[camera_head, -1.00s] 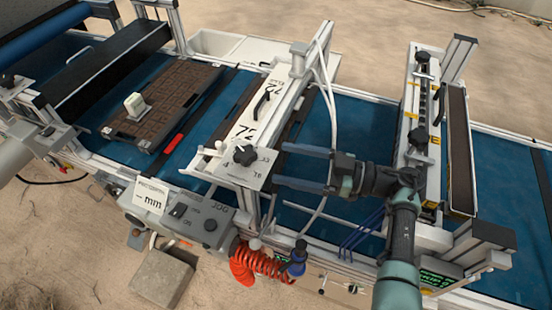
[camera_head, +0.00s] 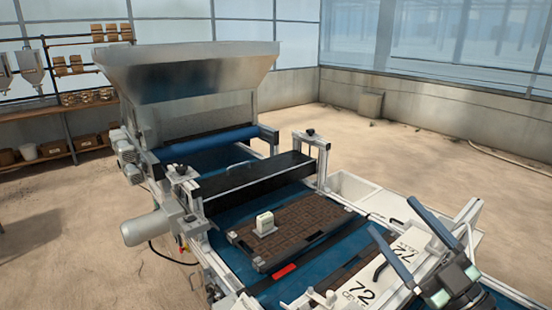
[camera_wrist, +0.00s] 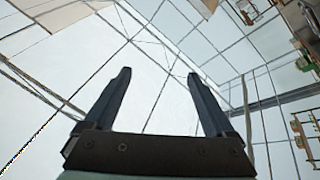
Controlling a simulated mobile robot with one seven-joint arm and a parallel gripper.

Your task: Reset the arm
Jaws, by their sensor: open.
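My gripper (camera_head: 392,214) is at the lower right in the head view, raised above the seeder line with its two long dark fingers spread and pointing up and to the left. It holds nothing. The rest of my arm is mostly outside the head view.
A dark seed tray (camera_head: 318,232) with a small pale block (camera_head: 264,222) on it lies on the blue belt (camera_head: 232,262). A metal hopper (camera_head: 185,80) stands behind. A white panel marked 72 (camera_head: 345,300) is near my gripper. Sandy floor lies open at right.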

